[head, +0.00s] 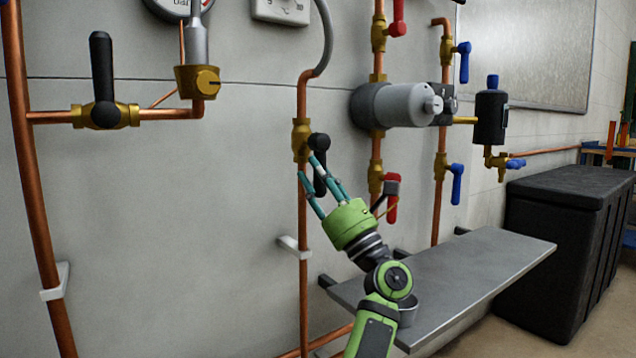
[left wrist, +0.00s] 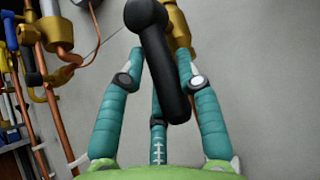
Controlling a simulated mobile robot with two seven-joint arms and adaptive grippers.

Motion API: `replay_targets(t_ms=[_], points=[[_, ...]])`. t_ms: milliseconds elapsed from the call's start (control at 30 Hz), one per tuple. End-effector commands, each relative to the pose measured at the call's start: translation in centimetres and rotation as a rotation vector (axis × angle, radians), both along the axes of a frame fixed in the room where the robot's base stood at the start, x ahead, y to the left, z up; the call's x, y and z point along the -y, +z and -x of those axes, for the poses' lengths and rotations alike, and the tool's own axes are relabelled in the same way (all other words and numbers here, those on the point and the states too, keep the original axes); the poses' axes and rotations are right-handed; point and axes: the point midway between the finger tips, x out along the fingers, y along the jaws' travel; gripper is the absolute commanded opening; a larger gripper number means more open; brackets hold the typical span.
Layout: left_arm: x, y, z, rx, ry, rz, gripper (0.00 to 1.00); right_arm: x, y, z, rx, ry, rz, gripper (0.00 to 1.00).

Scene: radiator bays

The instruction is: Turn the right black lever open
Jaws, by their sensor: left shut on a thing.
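The right black lever (head: 319,145) sits on a brass valve (head: 301,138) on a vertical copper pipe. Its handle hangs down, roughly along the pipe. My left gripper (head: 310,168) is at this handle with its teal fingers around it, shut on it. In the left wrist view the black handle (left wrist: 165,62) runs down between the fingers (left wrist: 160,60), and part of the brass valve (left wrist: 178,28) shows behind. Another black lever (head: 102,70) stands upright on a horizontal pipe at the left. My right gripper is not in view.
A grey metal shelf (head: 480,262) juts from the wall below and right of my gripper. A red lever (head: 392,208) and a blue lever (head: 457,184) hang on neighbouring pipes, near a grey pump (head: 395,104). A black chest (head: 568,225) stands at the right.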

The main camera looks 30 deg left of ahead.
Motion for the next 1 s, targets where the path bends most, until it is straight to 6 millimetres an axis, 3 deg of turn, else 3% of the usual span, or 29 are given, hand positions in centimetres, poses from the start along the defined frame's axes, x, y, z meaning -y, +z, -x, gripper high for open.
replay_targets(t_ms=[300, 333, 367, 767, 1000], points=[[0.1, 0.4, -0.1, 0.003, -0.006, -0.004, 0.00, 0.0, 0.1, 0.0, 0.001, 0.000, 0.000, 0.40], [0.1, 0.4, -0.1, 0.003, -0.006, -0.004, 0.45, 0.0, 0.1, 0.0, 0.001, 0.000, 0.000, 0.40], [0.1, 0.4, -0.1, 0.003, -0.006, -0.003, 0.57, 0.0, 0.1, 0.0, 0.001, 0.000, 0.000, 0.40], [0.2, -0.1, 0.0, 0.001, -0.004, 0.000, 0.59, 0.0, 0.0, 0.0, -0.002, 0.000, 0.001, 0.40], [2.9, -2.9, 0.4, -0.002, -0.006, 0.000, 0.59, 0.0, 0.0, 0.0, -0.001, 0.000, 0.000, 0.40]])
